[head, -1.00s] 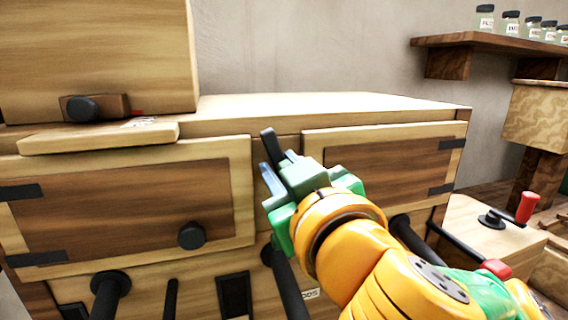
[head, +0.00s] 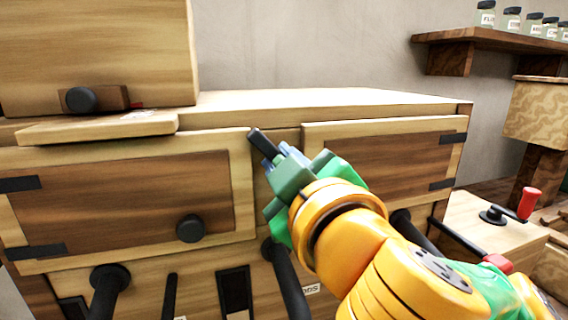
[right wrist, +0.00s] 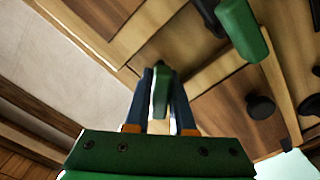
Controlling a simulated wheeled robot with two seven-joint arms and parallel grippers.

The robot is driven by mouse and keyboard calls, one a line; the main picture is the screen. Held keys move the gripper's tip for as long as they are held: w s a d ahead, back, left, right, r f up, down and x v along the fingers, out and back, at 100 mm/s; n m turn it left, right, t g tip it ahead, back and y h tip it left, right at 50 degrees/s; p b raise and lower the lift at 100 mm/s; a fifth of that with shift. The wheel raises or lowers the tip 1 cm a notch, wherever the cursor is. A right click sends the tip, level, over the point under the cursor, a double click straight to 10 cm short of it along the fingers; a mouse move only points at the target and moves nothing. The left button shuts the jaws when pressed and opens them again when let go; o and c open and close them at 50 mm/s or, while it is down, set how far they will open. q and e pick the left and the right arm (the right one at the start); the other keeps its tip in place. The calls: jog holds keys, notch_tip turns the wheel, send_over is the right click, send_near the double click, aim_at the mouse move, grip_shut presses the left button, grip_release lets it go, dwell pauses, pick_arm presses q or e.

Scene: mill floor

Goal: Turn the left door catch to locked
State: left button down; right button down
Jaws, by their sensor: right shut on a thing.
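The left door (head: 120,195) is a shut dark wood panel in a pale frame with a round black knob (head: 192,228). The left door catch (head: 262,142) shows as a short black bar at the door's upper right corner. It leans up and to the left, its tip at the door's edge; I cannot tell whether it overlaps the frame. My right gripper (head: 285,158) is shut on it from the right, hiding its lower part. In the right wrist view, a narrow green piece with a dark end sits between the dark fingers (right wrist: 163,100). My left gripper is out of view.
The right door (head: 390,158) is partly behind my right arm. Black levers (head: 286,280) stick out below the doors. A block with a black knob (head: 81,100) stands above the left door. A shelf of jars (head: 487,38) hangs at the back right.

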jog(key=n, duration=0.4)
jog(key=shift+f+n, duration=0.15)
jog(key=shift+n, duration=0.15)
jog(key=n, duration=0.4)
jog(key=shift+a+f+n, duration=0.1)
jog(key=shift+n, duration=0.3)
jog(key=c, duration=1.1)
grip_release()
jog(key=shift+s+f+b, duration=0.1)
jog(key=shift+s+b, duration=0.15)
jog(key=shift+b, duration=0.15)
jog(key=b+v, duration=0.2)
jog(key=v, duration=0.4)
jog(key=shift+s, duration=0.3)
